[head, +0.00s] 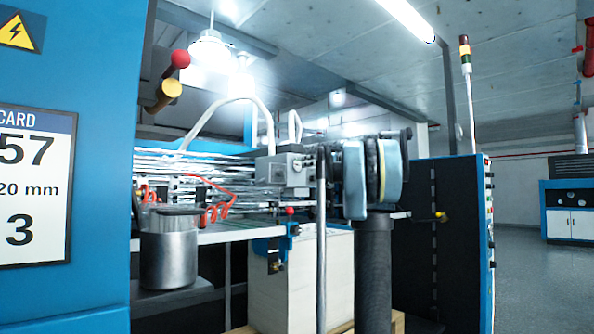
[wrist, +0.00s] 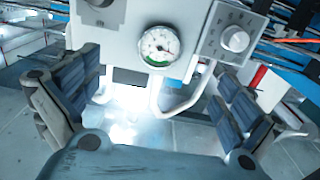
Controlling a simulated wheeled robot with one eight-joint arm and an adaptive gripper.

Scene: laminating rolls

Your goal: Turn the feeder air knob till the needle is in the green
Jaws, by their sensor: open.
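In the wrist view a round white gauge (wrist: 158,45) with a green band along its lower edge sits on a pale housing. Its needle is too small to read surely. A round grey knob (wrist: 235,39) with a marked plate is right of the gauge. Which is the feeder air knob I cannot tell. My gripper (wrist: 152,108) is open and empty, its padded fingers wide apart below the gauge. In the head view a grey box (head: 284,170) is left of my gripper; its gauge face is hidden.
A metal pot (head: 168,252) stands on a shelf at the left. A red-ball lever (head: 179,60) is above it. A paper stack (head: 285,280) lies below the grey box. A blue-sided cabinet (head: 462,240) stands right of my arm. Open floor is at the far right.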

